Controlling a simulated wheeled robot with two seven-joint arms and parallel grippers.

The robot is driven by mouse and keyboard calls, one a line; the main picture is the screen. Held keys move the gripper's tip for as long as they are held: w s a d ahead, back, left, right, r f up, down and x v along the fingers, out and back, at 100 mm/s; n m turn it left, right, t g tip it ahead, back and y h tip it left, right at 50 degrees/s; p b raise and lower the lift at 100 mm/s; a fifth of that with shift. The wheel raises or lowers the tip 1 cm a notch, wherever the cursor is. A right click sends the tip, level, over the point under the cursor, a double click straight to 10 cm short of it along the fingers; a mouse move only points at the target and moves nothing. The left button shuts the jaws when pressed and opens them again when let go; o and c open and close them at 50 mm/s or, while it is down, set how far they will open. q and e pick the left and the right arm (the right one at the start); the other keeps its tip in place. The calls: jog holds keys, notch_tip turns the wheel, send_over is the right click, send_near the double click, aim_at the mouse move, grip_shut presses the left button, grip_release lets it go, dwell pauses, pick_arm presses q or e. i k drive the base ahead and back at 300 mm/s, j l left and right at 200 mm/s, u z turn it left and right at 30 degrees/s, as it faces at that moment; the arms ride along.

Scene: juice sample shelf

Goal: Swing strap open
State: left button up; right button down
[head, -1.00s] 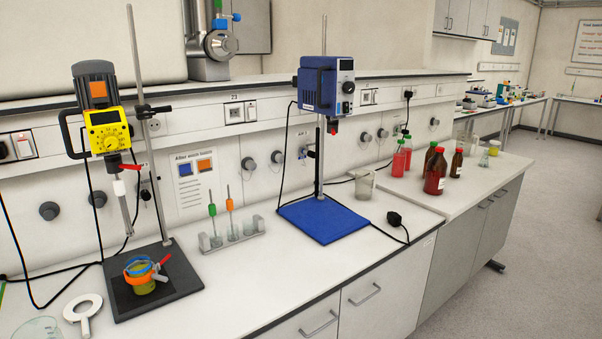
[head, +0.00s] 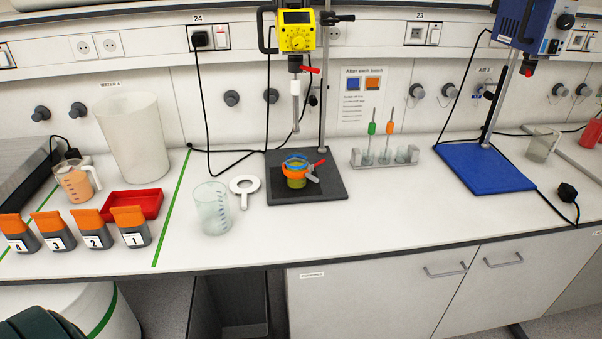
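An orange strap (head: 296,174) sits around a small jar (head: 296,183) with yellowish-green contents. A blue ring shows at the jar's top, and a red lever (head: 317,166) sticks out to the right of the strap. The strap looks closed around the jar, but it is too small to be sure. The jar stands on the dark base plate (head: 329,189) of a stand. A yellow stirrer (head: 296,31) hangs above it, its shaft (head: 295,113) ending above the jar. Neither of my grippers is in view.
The bench front before the plate is clear.

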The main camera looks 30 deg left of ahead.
aim_at(307, 172)
jog(key=l+u, duration=0.1)
jog(key=l, duration=0.6)
jog(key=k+l+u, duration=0.1)
jog(key=l, duration=0.6)
jog(key=k, duration=0.05)
